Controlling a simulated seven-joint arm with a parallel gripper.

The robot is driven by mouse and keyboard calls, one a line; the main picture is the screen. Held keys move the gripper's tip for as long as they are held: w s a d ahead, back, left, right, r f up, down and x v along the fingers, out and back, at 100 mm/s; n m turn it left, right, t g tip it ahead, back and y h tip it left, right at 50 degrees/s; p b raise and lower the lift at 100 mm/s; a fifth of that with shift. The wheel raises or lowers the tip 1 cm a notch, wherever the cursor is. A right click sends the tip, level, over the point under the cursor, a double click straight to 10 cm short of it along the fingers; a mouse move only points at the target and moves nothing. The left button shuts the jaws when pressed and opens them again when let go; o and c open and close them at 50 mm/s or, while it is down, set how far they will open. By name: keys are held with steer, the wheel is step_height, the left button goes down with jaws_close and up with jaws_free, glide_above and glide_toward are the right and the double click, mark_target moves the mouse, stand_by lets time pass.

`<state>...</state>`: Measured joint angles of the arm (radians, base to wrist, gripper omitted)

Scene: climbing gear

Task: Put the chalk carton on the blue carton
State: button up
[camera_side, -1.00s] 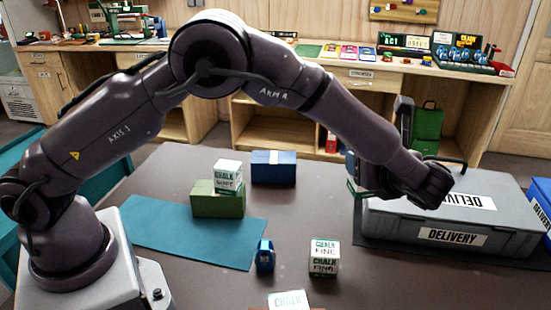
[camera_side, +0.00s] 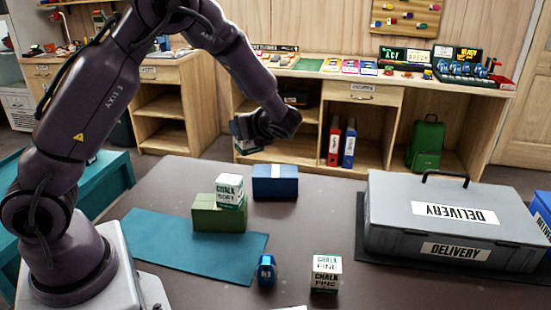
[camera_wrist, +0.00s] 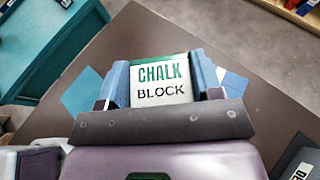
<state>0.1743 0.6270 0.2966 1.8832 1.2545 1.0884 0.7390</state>
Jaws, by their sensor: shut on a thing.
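The chalk carton (camera_wrist: 162,82), white with a green edge and marked CHALK BLOCK, is between the blue fingers of my gripper (camera_wrist: 163,88) in the wrist view. In the side view my gripper (camera_side: 243,132) is raised, with the carton (camera_side: 250,147) partly hidden in it. The blue carton (camera_side: 275,186), with a pale band on top, stands on the table below and a little right of my gripper. There is a gap between the held carton and the blue carton.
A green box (camera_side: 219,217) with a white chalk carton (camera_side: 229,191) on it stands left of the blue carton. A grey delivery case (camera_side: 455,225) fills the right. The teal mat (camera_side: 165,242) is partly bare.

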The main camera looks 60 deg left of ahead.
steer(key=shift+w+a+f, duration=0.8)
steer(key=shift+w+f, duration=0.9)
steer(key=shift+f, duration=0.25)
steer(key=shift+w+a+f, duration=0.75)
steer(key=shift+w+f, duration=1)
steer(key=shift+f, duration=0.25)
steer(key=shift+w+a+f, duration=0.8)
steer(key=shift+w+f, duration=0.9)
steer(key=shift+f, duration=0.25)
steer(key=shift+f, duration=0.1)
steer(key=o, duration=1)
